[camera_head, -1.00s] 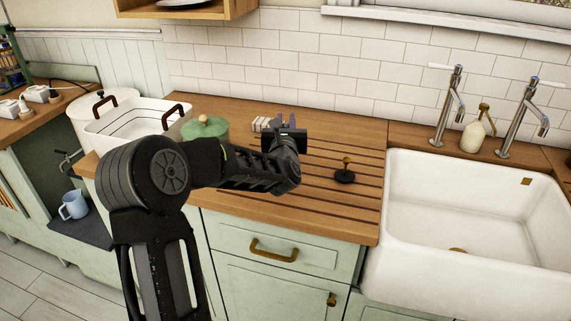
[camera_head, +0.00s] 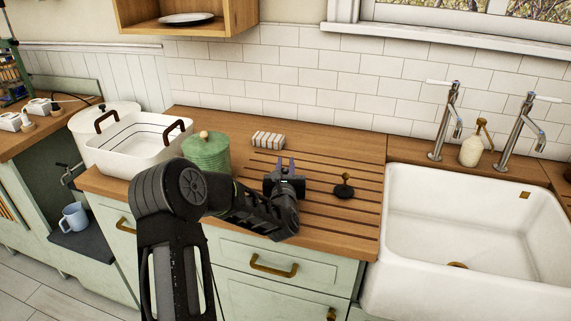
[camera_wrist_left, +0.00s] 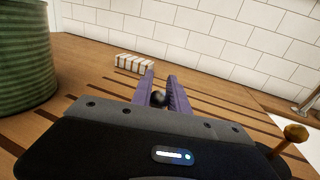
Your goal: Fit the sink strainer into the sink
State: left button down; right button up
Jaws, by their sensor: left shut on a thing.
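My left gripper (camera_head: 285,163), with purple fingers, is over the grooved wooden drainboard (camera_head: 325,225), left of the sink. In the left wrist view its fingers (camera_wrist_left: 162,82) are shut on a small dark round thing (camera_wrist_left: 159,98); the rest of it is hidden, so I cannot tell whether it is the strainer. A black-based piece with a brass knob (camera_head: 344,187) stands on the drainboard to the gripper's right. Its knob also shows in the left wrist view (camera_wrist_left: 296,133). The white sink (camera_head: 400,262) is at the right, with a brass drain (camera_head: 458,265) partly visible. My right gripper is not in view.
A green ribbed jar (camera_head: 207,155) stands left of the gripper, beside a white basin (camera_head: 135,160). Small white blocks (camera_head: 268,138) lie behind it. Two taps (camera_head: 446,122) and a soap bottle (camera_head: 472,148) stand behind the sink. The drainboard's right side is mostly clear.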

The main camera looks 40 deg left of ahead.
pick_arm(q)
jog(key=shift+f, duration=0.15)
jog(key=c, duration=1.3)
grip_release()
jog(key=b+v, duration=0.2)
jog(key=v, duration=1)
jog(key=shift+b, duration=0.3)
jog(key=shift+d, duration=0.1)
